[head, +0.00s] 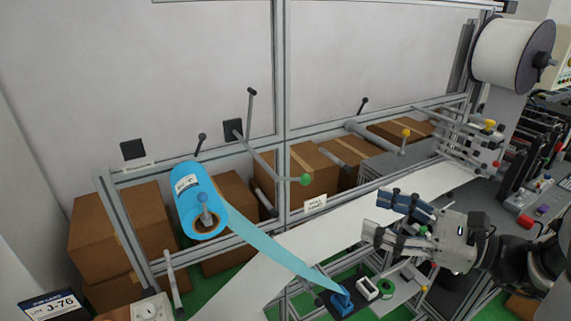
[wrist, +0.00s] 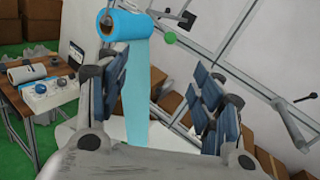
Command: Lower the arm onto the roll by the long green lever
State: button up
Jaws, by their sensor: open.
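The blue roll (head: 184,212) sits on a spindle at the left of the frame, and it shows at the top of the wrist view (wrist: 128,24). The long lever is a grey rod ending in a green ball (head: 305,180), right of the roll; the ball also shows in the wrist view (wrist: 170,38). A thin arm with a dark tip (head: 250,108) rises from the lever's pivot and stands up, apart from the roll. My gripper (head: 376,216) is open and empty, right of and below the green ball, not touching it. Its fingers frame the wrist view (wrist: 162,75).
A blue film (head: 265,245) runs from the roll to a blue piece (head: 342,298) below my gripper. A yellow-knobbed lever (head: 405,134) and rollers stand to the right. Metal frame posts (head: 282,100) rise behind; cardboard boxes (head: 312,172) stand beyond the frame.

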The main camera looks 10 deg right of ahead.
aim_at(302, 184)
jog(key=x, duration=1.7)
jog(key=shift+w+r, duration=0.25)
jog(key=shift+w, duration=0.1)
jog(key=shift+w+d+r, duration=0.1)
jog(key=shift+r, duration=0.1)
grip_shut()
